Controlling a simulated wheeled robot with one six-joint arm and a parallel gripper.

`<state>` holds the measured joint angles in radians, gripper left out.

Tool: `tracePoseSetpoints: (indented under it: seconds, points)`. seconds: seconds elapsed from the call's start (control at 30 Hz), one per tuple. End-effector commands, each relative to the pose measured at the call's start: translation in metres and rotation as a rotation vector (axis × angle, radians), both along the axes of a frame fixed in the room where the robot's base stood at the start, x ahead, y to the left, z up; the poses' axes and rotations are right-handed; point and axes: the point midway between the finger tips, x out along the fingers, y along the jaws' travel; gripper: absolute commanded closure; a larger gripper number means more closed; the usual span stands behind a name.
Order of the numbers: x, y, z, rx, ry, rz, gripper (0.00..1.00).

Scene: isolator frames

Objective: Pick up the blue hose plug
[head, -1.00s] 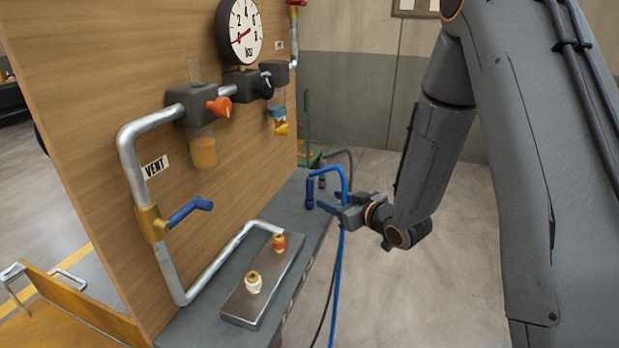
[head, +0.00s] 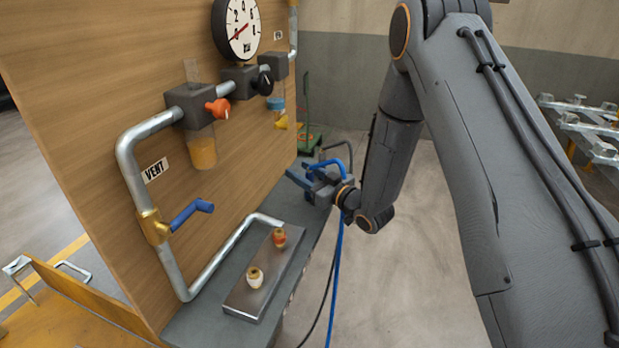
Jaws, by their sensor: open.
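My gripper (head: 300,175) is open at the back end of the grey bench shelf. The blue hose (head: 338,240) arches up behind my gripper and hangs down past the shelf's right edge. The blue hose plug at the hose's end is largely hidden by my gripper in this view. I cannot tell whether the plug lies between the jaws or touches them.
The wooden panel (head: 80,100) with pipes, a gauge (head: 238,28) and a blue-handled valve (head: 190,214) rises left of my gripper.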

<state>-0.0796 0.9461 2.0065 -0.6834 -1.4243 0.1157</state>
Motion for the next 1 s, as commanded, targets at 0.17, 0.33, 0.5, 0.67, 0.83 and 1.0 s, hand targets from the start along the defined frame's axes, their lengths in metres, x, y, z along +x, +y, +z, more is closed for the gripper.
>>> tracePoseSetpoints:
  seconds: [0.17, 0.33, 0.5, 0.67, 0.83, 1.0]
  points:
    - [0.0076, 0.0066, -0.0002, 0.001, 0.001, -0.001, 0.59]
    - [0.0078, 0.0066, -0.0007, 0.0, 0.001, -0.002, 0.59]
    - [0.0076, 0.0065, -0.0006, 0.0, 0.001, -0.001, 0.84]
    - [0.0077, 0.0064, -0.0004, 0.001, 0.001, -0.001, 1.0]
    - [0.0077, 0.0064, -0.0002, 0.001, 0.001, -0.001, 1.0]
    - [0.008, 0.0065, 0.0039, 0.0, 0.0, -0.001, 1.0]
